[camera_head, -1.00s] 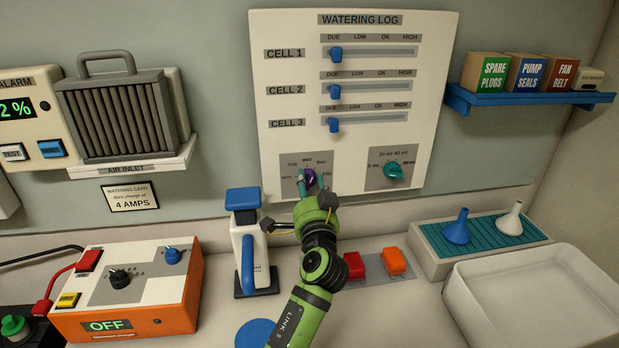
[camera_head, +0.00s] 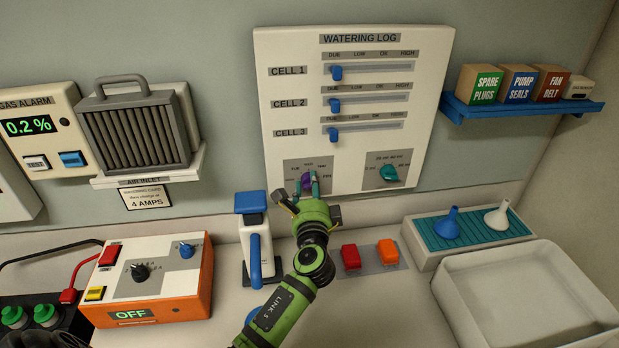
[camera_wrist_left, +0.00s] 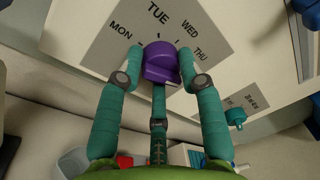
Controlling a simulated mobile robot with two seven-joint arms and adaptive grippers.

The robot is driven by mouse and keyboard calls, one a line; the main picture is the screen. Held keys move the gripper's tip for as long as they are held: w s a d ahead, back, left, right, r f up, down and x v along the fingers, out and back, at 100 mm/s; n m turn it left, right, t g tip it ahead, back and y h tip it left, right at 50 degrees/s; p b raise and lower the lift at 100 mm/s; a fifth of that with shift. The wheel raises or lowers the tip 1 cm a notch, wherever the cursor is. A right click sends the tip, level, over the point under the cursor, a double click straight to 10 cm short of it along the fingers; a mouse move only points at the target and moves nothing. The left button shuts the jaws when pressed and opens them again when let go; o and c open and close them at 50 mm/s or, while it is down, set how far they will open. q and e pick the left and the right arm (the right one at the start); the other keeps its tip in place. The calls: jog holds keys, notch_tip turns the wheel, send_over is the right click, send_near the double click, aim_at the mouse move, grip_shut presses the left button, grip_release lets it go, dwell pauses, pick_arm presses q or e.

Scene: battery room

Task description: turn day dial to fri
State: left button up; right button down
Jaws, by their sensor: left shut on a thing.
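The purple day dial (camera_head: 307,180) sits at the lower left of the white watering log panel (camera_head: 436,90). In the left wrist view the dial (camera_wrist_left: 160,62) has MON, TUE, WED and THU printed around it; FRI is hidden there, but a small FRI label shows right of the dial in the head view. My left gripper (camera_head: 306,184) is at the dial. Its teal fingers (camera_wrist_left: 161,66) are shut on the dial, one on each side, with a third finger below. I cannot tell which day the dial points to. My right gripper is out of view.
A teal dial (camera_head: 389,173) sits right of the day dial, and sliders (camera_head: 336,104) are above.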

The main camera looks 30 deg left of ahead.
pick_arm(q)
jog(key=shift+w+r+m+p, duration=0.1)
jog(key=shift+r+m+p, duration=0.1)
jog(key=shift+m+p, duration=0.55)
jog(key=shift+r+m+p, duration=0.2)
jog(key=shift+m+p, duration=0.35)
jog(key=shift+m, duration=0.3)
jog(key=o, duration=1.1)
jog(key=shift+f, duration=0.1)
jog(key=shift+o, duration=0.2)
jog(key=shift+f, duration=0.15)
jog(key=shift+f, duration=0.1)
jog(key=v, duration=1.2)
jog(key=shift+r, duration=0.35)
